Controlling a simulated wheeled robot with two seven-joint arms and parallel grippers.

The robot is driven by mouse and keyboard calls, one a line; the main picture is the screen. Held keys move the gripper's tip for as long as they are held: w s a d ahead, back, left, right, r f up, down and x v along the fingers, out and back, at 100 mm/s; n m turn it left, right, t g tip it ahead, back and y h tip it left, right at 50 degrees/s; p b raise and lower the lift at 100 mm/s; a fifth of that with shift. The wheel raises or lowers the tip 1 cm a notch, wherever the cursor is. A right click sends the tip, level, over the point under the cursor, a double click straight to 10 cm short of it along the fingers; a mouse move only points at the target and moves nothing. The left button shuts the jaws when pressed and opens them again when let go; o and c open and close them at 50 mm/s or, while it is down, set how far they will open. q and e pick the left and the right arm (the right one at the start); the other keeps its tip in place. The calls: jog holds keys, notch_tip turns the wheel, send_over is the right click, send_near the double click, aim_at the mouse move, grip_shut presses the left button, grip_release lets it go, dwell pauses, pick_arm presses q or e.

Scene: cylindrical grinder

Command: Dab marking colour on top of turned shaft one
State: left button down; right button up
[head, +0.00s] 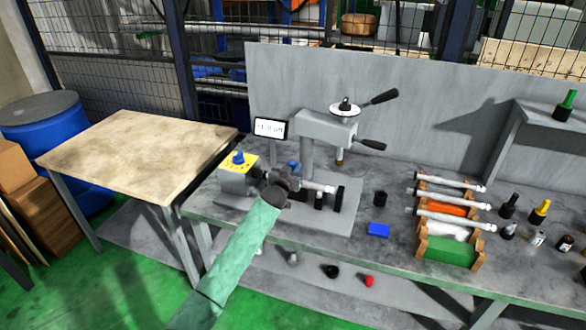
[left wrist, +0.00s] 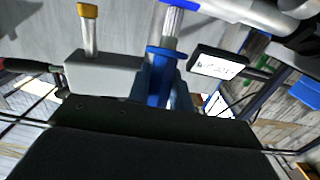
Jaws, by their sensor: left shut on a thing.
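My left gripper (head: 282,181) is over the grinder's left part, beside the yellow-faced headstock (head: 238,170). It is shut on a small blue thing (head: 294,167), which also shows in the left wrist view (left wrist: 159,80). A pale shaft (head: 320,187) lies level in the grinder just right of the gripper. Several more pale shafts (head: 450,200) rest level on a wooden rack at the right. I cannot tell which is turned shaft one. My right gripper is not in view.
The grinder's column and handwheel (head: 344,109) rise behind the gripper, with a small display (head: 270,128) to the left. Small bottles (head: 540,211) stand at right. A wooden table (head: 140,142) is at left.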

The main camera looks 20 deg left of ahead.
pick_arm(q)
jog(key=shift+r+p, duration=2.35)
jog(key=shift+r, duration=1.15)
